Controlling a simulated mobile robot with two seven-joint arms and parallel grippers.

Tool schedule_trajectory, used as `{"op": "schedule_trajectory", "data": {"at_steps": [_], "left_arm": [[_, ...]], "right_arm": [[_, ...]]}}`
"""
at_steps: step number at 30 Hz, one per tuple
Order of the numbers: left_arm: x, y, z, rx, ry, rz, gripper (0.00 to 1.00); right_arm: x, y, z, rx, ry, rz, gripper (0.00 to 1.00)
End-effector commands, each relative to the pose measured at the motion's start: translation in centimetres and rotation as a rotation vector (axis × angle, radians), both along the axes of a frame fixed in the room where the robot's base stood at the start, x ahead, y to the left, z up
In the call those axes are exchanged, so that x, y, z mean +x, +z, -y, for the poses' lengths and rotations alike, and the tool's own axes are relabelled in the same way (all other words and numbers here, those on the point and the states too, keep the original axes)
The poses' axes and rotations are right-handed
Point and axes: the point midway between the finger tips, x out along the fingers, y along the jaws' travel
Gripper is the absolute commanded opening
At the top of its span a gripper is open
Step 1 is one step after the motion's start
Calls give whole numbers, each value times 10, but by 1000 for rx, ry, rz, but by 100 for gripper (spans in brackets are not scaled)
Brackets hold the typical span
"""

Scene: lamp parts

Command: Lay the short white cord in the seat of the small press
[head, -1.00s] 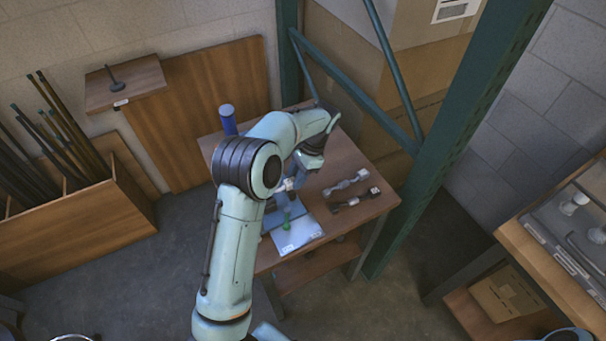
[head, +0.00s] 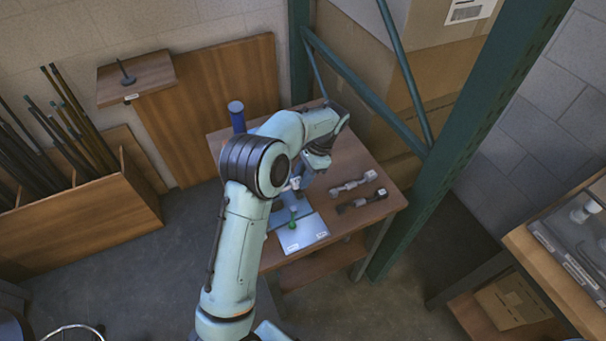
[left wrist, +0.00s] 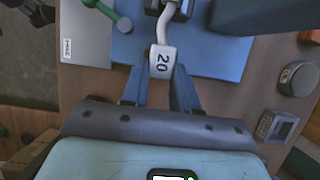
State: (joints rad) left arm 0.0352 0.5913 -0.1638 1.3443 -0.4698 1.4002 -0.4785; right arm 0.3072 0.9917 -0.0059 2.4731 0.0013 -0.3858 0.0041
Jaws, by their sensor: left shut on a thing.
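The short white cord (left wrist: 174,24) has a white end tag marked 20 (left wrist: 163,60). My left gripper (left wrist: 162,73) is shut on this tag in the left wrist view. The cord bends away from the tag toward a dark metal part at the top edge, over the blue base (left wrist: 220,58) of the small press. I cannot tell whether the cord rests in the seat or hangs just above it. In the head view my left gripper (head: 298,184) is over the press, and my arm hides much of it. My right gripper is not in view.
Two other cords, one light (head: 352,185) and one dark (head: 362,201), lie on the table's right side. A blue cylinder (head: 237,115) stands at the back left. A green post (head: 455,130) rises beside the table.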

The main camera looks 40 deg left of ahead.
Motion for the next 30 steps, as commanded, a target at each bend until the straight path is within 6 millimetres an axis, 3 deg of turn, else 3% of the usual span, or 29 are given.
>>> {"op": "schedule_trajectory", "data": {"at_steps": [30], "left_arm": [[0,-11,0,0,1,0,0]], "right_arm": [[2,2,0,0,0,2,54]]}}
